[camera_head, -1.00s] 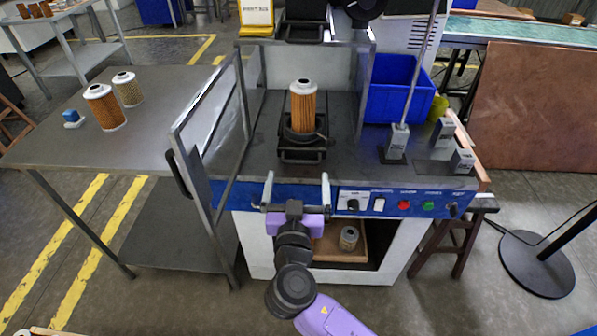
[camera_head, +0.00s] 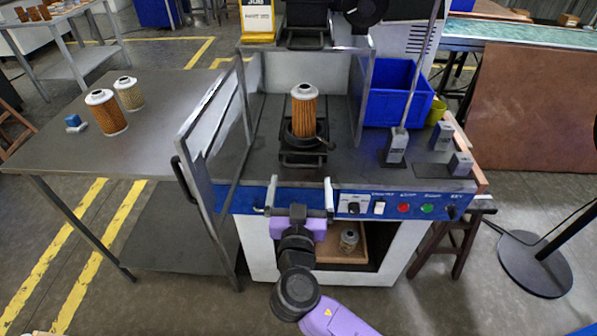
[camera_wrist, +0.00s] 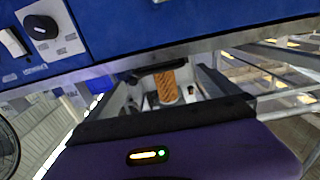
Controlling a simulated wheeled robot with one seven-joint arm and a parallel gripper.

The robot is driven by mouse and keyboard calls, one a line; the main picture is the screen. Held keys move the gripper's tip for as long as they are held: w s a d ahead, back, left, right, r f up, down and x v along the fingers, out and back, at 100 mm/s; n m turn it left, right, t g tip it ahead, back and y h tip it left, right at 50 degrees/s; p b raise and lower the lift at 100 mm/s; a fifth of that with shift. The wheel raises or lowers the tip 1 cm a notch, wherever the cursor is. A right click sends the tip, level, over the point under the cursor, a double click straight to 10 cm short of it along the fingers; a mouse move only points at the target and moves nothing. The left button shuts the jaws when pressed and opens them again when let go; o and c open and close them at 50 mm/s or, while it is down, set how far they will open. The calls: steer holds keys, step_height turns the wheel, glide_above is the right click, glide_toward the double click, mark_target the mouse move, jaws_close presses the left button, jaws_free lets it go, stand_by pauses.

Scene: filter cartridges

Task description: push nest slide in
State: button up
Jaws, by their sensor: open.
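The nest slide (camera_head: 303,157) is a dark plate with a front handle, on the machine's bench top between clear guard panels. An orange pleated cartridge with a pale cap (camera_head: 304,112) stands upright in the round black nest on it. My gripper (camera_head: 300,188) is open and empty at the front edge of the bench, in front of the slide and apart from it. In the wrist view the cartridge (camera_wrist: 168,87) shows beyond the dark gripper body; the fingertips are hard to make out there.
The guard door (camera_head: 205,150) stands open at the left. A control panel (camera_head: 400,206) runs along the front edge. A blue bin (camera_head: 398,98) and grey fixtures (camera_head: 397,146) are at the right. A side table (camera_head: 130,160) holds two cartridges and a small blue object.

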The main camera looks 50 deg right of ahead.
mark_target(301, 168)
steer(key=shift+x, duration=2.2)
steer(key=shift+c, duration=0.2)
steer(key=c, duration=1.8)
steer(key=shift+o, duration=0.2)
steer(key=b+x, duration=0.1)
steer(key=x, duration=0.3)
steer(key=shift+w+f, duration=0.1)
steer(key=shift+w+d, duration=0.2)
steer(key=o, duration=1.8)
